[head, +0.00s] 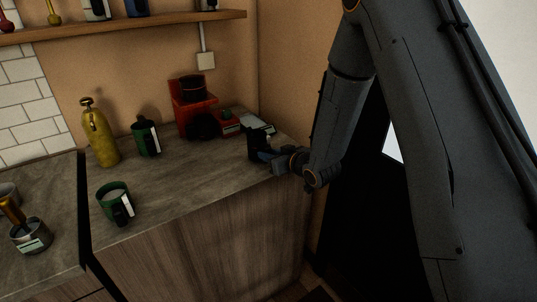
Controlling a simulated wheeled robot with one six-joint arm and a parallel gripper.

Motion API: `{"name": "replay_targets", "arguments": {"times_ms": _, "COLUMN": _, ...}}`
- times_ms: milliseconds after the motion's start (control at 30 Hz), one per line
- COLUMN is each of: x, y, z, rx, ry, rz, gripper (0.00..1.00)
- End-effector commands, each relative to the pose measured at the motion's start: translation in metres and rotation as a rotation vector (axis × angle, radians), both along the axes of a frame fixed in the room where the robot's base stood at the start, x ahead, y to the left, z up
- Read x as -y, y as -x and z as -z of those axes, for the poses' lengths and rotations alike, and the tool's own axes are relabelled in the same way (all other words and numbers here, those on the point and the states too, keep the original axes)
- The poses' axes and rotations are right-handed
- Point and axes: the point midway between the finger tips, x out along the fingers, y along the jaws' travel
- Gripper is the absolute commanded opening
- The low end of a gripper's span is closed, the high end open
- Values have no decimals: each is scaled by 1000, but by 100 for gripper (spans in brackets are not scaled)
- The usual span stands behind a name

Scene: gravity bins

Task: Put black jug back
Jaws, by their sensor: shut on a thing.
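My gripper (275,159) is at the right end of the grey counter (180,188), low over its top near the front right corner. It is shut on a small black object that looks like the black jug (257,141). The arm and gripper hide part of it, so I cannot tell whether its base touches the counter.
A red grinder (191,102) and a scale (229,125) stand at the back. A green jug (146,137), a yellow bottle (99,135) and a green cup (115,202) stand to the left. A wooden shelf (170,22) runs above. The middle counter is clear.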

Motion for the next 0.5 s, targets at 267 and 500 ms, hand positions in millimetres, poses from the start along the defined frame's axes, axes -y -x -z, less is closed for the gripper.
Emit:
{"name": "replay_targets", "arguments": {"times_ms": 267, "x": 0, "y": 0, "z": 1, "rx": 1, "ry": -1, "rz": 0, "gripper": 0}}
{"name": "replay_targets", "arguments": {"times_ms": 500, "x": 0, "y": 0, "z": 4, "rx": 1, "ry": -1, "rz": 0, "gripper": 0}}
